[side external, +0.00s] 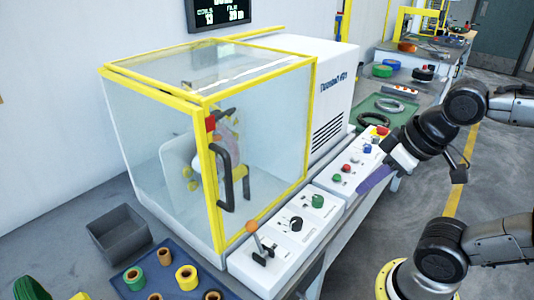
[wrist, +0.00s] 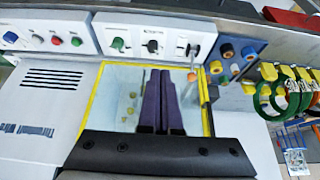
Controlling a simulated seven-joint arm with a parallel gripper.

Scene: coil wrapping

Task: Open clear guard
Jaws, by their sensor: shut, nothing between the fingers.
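The clear guard (side external: 265,145) is a box of transparent panels in a yellow frame around the coil-wrapping machine. It looks closed, and a black handle (side external: 226,180) is on its front near corner. My gripper (side external: 362,189), with purple fingers, is to the right of the guard, over the control panels and apart from the handle. In the wrist view my gripper's fingers (wrist: 160,72) lie together, empty, in front of the yellow-edged clear panel (wrist: 112,95). The fingers hide part of that panel, and I cannot make out the handle there.
Control panels (side external: 290,228) with knobs and an orange-tipped lever (side external: 251,227) run along the guard's front. A grey bin (side external: 118,232) and a blue tray (side external: 165,268) of spools sit at left. A green mat (side external: 388,108) with coils lies behind my arm.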

